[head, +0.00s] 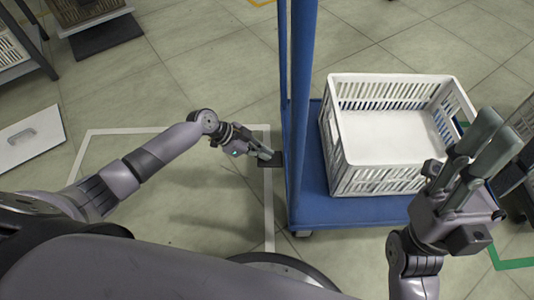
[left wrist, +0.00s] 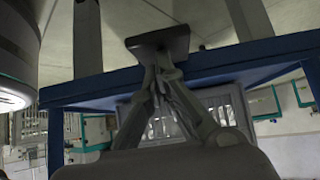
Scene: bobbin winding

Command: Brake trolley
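The blue trolley (head: 352,208) stands right of centre in the head view, with tall blue uprights at its left end. A small dark brake pedal (head: 269,159) sticks out from its left edge. My left gripper (head: 266,154) is at this pedal. In the left wrist view the pedal (left wrist: 158,40) is a dark flat pad at the blue deck edge. The fingertips (left wrist: 159,68) come together right at the pad, with nothing visible between them; whether they touch it I cannot tell.
A white crate (head: 385,184) sits on the trolley deck. A caster (head: 302,234) shows under its front left corner. White floor lines (head: 268,215) run beside the trolley. A white panel (head: 30,138) lies at the far left; the floor between is clear.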

